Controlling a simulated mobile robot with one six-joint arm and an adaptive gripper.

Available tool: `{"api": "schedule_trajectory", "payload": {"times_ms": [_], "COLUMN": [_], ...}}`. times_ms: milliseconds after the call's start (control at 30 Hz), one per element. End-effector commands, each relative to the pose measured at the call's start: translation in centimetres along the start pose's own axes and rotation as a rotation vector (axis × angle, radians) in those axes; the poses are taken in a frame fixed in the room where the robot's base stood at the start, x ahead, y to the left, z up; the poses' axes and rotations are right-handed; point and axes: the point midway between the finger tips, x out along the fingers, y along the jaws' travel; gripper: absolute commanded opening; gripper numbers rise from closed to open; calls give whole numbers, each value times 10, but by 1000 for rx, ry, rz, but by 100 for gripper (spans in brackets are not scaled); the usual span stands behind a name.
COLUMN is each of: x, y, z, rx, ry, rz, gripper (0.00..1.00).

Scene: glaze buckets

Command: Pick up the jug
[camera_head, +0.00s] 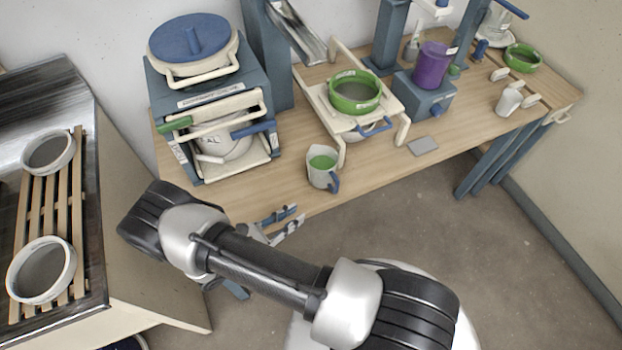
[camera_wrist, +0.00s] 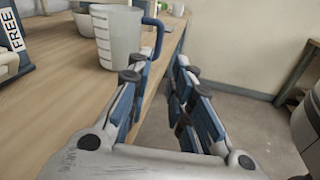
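The jug (camera_head: 321,172) is pale grey with a blue handle and green contents. It stands upright at the front edge of the wooden table, with its handle towards the front right. In the wrist view the jug (camera_wrist: 119,38) is just beyond the fingers, and its blue handle (camera_wrist: 158,33) is above the gap between them in the picture. My gripper (camera_head: 299,213) is in front of and below the jug in the head view. Its fingers (camera_wrist: 165,72) are apart with nothing between them, and I see no contact with the jug.
A blue-grey press with a white bucket (camera_head: 215,140) stands left of the jug. A green sieve (camera_head: 354,91) on a wooden stand is behind it. A grey slab (camera_head: 422,146) lies to the right. The wooden table (camera_head: 376,172) is clear between the jug and the slab.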

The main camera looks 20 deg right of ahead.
Motion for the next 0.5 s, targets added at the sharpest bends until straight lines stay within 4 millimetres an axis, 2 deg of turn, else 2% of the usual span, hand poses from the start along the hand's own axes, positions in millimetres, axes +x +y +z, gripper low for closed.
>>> {"api": "schedule_trajectory", "payload": {"times_ms": [100, 233, 367, 500], "x": [0, 8, 31, 62], "y": [-5, -6, -6, -4], "z": [-15, -18, -18, -16], "rx": [-35, -44, -45, -45], "ry": [-31, -41, -40, -39], "rz": [57, 71, 67, 65], "gripper": [20, 20, 20, 20]}}
